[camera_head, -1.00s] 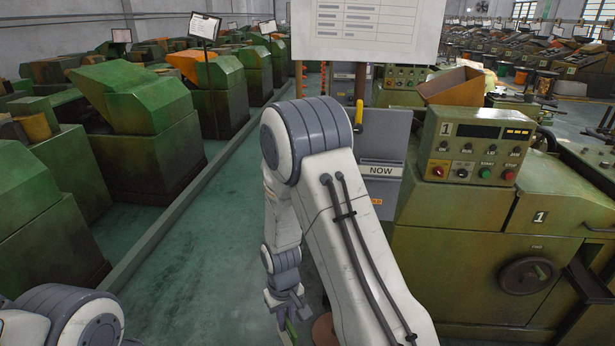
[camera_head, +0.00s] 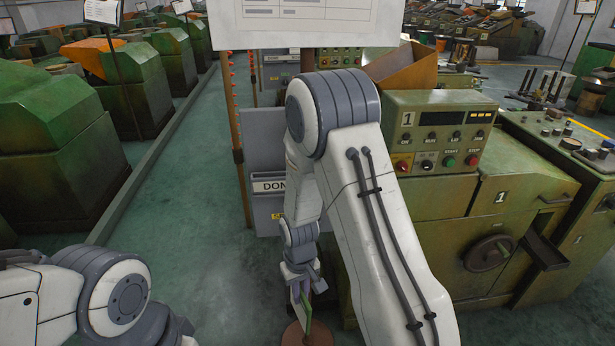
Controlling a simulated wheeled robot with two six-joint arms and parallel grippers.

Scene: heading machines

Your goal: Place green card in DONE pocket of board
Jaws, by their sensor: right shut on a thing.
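My right gripper (camera_head: 303,296) is low in the middle of the head view, pointing down, shut on the thin green card (camera_head: 307,314). Part of the card is hidden by the fingers. The board's grey DONE pocket (camera_head: 262,150) is behind and left of my right arm. Its white label shows only "DON"; the rest is hidden by the arm. The board's white sheet (camera_head: 305,25) is at the top, cut off by the frame. The card appears lower in the picture than the pocket, apart from it. My left arm is at the lower left; its gripper is out of view.
A green machine marked 1 (camera_head: 470,200) with a control panel (camera_head: 438,140) stands close on the right. A brown post (camera_head: 238,140) stands at the board's left side. A round brown base (camera_head: 308,334) is below the card. Open green floor (camera_head: 190,200) lies to the left.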

